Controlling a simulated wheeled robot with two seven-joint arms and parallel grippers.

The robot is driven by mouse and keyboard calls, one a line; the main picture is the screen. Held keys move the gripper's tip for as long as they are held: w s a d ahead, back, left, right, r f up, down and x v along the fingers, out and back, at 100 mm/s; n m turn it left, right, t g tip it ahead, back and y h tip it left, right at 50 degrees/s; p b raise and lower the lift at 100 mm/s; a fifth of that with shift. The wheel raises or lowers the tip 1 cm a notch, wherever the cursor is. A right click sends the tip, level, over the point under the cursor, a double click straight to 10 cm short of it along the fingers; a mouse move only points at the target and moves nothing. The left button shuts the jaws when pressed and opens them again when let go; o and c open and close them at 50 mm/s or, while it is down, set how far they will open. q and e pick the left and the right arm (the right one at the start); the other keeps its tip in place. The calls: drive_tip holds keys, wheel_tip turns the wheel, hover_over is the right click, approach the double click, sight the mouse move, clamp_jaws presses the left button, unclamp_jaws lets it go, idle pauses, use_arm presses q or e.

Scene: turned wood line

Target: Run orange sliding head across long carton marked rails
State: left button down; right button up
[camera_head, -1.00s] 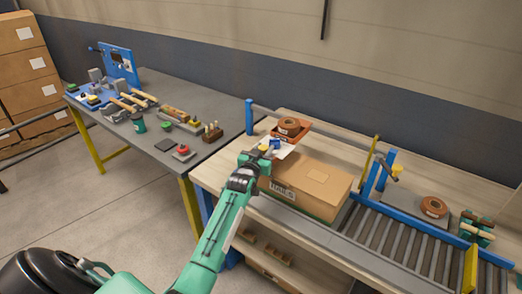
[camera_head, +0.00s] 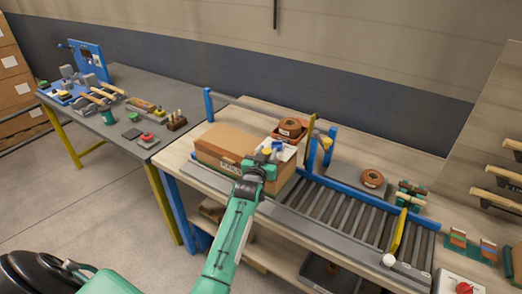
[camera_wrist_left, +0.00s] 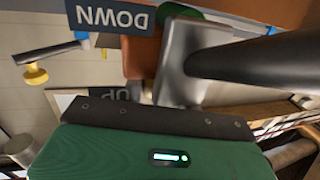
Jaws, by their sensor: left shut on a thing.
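The orange sliding head (camera_head: 290,133) carries a brown tape roll (camera_head: 290,127) and sits at the right end of the long carton (camera_head: 222,143). A white plate with blue and yellow knobs stands at its near side. My left gripper (camera_head: 264,158) is at these knobs, over the carton's right end, and is shut on the head's handle; its fingertips are hard to make out. In the left wrist view, an orange part (camera_wrist_left: 143,55) shows between UP and DOWN signs, beside a dark rod (camera_wrist_left: 255,60). A grey rail (camera_head: 245,106) runs behind the carton. My right gripper is out of view.
A grey table (camera_head: 150,95) with tools stands at left.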

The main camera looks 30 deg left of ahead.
use_arm(q)
drive_tip(key=shift+d, duration=0.8)
drive_tip(key=shift+d+f, duration=0.1)
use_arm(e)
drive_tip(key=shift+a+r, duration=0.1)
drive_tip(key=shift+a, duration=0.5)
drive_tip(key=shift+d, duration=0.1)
